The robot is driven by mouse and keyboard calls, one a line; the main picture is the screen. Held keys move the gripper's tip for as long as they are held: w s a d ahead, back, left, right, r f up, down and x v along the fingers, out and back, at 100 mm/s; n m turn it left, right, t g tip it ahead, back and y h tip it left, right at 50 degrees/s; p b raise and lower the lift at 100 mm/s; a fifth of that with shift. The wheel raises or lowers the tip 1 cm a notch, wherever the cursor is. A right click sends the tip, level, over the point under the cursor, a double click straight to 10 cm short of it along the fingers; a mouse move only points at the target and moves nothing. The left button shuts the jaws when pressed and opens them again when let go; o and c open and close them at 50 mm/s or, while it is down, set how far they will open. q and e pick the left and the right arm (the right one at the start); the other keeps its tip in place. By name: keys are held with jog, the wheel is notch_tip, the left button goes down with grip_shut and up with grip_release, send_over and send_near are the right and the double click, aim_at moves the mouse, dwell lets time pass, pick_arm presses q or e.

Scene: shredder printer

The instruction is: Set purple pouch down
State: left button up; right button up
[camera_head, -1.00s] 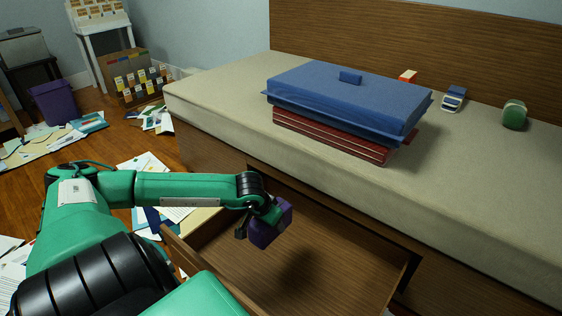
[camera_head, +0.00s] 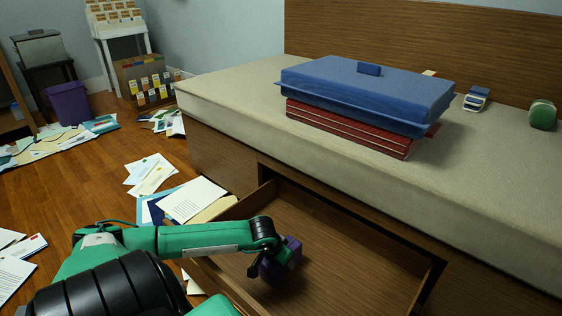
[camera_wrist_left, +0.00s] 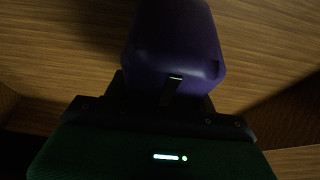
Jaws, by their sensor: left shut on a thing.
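The purple pouch (camera_head: 291,252) is inside the open wooden drawer (camera_head: 350,262) under the bed, near the drawer's left part. My left gripper (camera_head: 272,268) is shut on the pouch. In the left wrist view the pouch (camera_wrist_left: 178,45) fills the top middle, just past the gripper (camera_wrist_left: 172,98), with wood grain behind it. The pouch is low in the drawer; I cannot tell whether it touches the drawer floor. My right gripper is not in view.
The drawer's front panel (camera_head: 222,285) and side walls surround the pouch. Papers (camera_head: 193,199) litter the floor at left. The drawer's right part is bare.

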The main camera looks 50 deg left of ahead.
pick_arm(q)
jog(key=shift+f, duration=0.15)
jog(key=o, duration=1.1)
